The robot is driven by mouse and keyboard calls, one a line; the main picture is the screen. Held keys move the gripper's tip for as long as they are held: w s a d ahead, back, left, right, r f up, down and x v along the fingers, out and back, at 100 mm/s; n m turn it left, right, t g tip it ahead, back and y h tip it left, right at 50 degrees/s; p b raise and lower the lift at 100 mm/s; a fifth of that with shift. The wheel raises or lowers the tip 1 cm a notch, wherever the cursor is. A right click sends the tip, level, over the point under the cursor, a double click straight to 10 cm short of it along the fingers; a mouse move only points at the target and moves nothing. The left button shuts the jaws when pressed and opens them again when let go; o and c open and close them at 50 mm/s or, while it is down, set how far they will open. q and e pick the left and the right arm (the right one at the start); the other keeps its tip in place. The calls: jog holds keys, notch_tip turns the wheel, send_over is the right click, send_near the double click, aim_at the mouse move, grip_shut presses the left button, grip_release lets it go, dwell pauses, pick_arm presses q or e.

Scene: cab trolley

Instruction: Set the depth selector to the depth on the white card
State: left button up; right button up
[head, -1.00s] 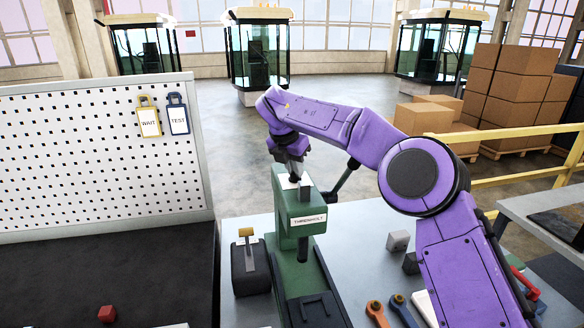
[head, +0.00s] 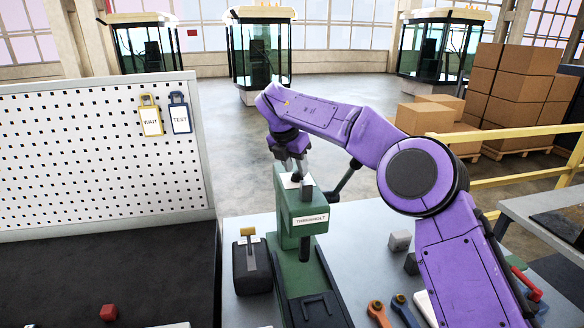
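A green press (head: 290,215) stands on the grey bench, with a label plate (head: 311,220) on its front that I cannot read surely. On its top is a small grey block-like knob (head: 307,189) beside a white plate; I cannot tell whether this is the depth selector. My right gripper (head: 296,174) points down at the press top, just behind and left of the knob. Its fingertips are small and partly hidden, so its opening and any contact are unclear. A white, card-like edge (head: 172,325) shows at the bottom, with no writing visible. My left gripper is out of view.
A dark box with a yellow-topped lever (head: 248,233) stands left of the press. Grey blocks (head: 400,240) and orange and blue ring-ended tools (head: 377,306) lie to the right. WAIT and TEST tags (head: 151,121) hang on the pegboard.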

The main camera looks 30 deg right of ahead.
jog(key=v, duration=1)
jog(key=shift+a, duration=0.15)
